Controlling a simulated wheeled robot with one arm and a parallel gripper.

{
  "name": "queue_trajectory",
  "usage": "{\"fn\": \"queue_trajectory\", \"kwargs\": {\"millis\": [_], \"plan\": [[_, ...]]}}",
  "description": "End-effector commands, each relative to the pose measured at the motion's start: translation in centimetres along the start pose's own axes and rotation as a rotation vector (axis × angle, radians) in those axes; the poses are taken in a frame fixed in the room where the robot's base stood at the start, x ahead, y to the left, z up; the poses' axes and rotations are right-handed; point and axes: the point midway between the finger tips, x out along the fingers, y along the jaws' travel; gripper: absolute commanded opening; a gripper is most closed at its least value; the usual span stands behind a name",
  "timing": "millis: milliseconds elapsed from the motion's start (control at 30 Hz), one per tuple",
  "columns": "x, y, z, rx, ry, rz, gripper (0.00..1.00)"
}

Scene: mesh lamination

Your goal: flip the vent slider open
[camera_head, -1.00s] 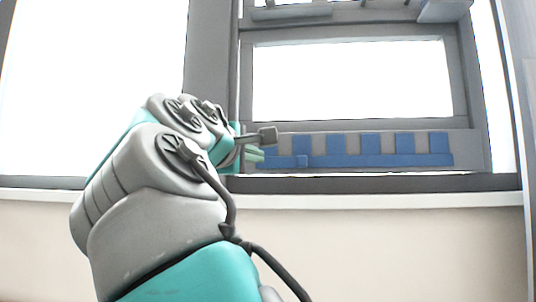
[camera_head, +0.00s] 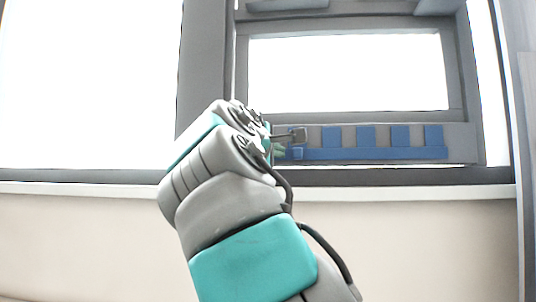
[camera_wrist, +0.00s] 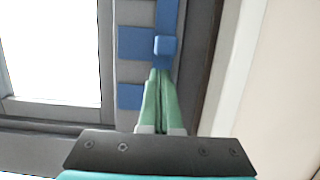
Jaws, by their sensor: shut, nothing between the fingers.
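The vent slider (camera_head: 370,154) is a long blue strip along the lower rail of the grey window frame, with several blue squares above it. Its small blue knob (camera_head: 296,153) is near the strip's left end. In the wrist view the knob (camera_wrist: 165,45) stands out from the strip, just beyond my fingertips. My gripper (camera_wrist: 160,72) has green fingers, shut together and empty, pointing at the knob. In the head view my gripper (camera_head: 281,151) is just left of the knob. I cannot tell whether the tips touch it. My arm hides the strip's left end.
The grey window frame (camera_head: 460,95) surrounds a bright pane above the slider. A pale sill (camera_head: 430,190) runs below, with a cream wall (camera_head: 430,240) under it. The space right of the knob in front of the strip is clear.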

Motion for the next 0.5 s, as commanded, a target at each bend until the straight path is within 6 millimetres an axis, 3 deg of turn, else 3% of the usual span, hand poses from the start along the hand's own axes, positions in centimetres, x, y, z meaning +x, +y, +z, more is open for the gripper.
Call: {"fn": "queue_trajectory", "kwargs": {"millis": [500], "plan": [[0.16, 0.09, 0.91, 0.002, 0.003, 0.002, 0.00]]}}
